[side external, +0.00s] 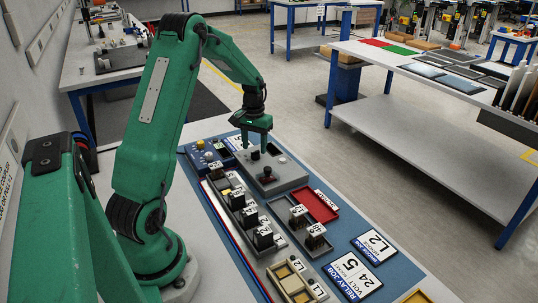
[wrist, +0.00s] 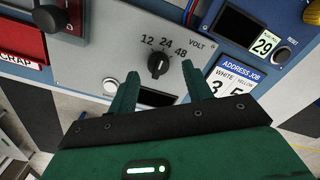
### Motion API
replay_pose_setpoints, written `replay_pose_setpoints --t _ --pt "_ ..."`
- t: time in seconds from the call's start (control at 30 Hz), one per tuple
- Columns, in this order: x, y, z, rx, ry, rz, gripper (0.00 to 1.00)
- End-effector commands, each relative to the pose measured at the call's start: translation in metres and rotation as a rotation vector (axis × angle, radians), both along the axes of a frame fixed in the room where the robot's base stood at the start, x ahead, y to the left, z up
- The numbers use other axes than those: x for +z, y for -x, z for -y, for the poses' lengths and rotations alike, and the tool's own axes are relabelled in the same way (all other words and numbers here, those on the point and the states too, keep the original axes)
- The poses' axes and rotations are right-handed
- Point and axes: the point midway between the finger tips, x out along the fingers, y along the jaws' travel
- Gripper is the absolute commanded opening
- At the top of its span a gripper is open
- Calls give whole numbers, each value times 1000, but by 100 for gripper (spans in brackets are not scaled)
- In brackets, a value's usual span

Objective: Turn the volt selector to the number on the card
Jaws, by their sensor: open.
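The volt selector is a black knob (wrist: 158,65) on a grey panel (wrist: 110,22), with 12, 24 and 48 printed above it and VOLT at right. I cannot tell surely which number its mark faces. My gripper (wrist: 158,74) is open, with one green finger on each side of the knob, apart from it in the picture. In the side view my gripper (side external: 256,148) points down over the grey box (side external: 285,178), and the knob is partly hidden by it.
A red tray (side external: 317,206) and relay blocks (side external: 264,238) stand in front of the box. A blue unit (side external: 205,158) stands behind it at left. An address job card (wrist: 232,80) lies beside the panel. A dark display (wrist: 155,99) sits below the knob.

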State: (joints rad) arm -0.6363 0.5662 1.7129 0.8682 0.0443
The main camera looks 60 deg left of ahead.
Motion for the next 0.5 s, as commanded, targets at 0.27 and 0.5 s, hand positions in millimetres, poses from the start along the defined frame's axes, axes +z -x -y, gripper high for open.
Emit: replay_pose_setpoints --t 0.27,0.5 --pt "37 0 -1 1 -1 1 50" --pt "54 0 -1 2 0 0 50"
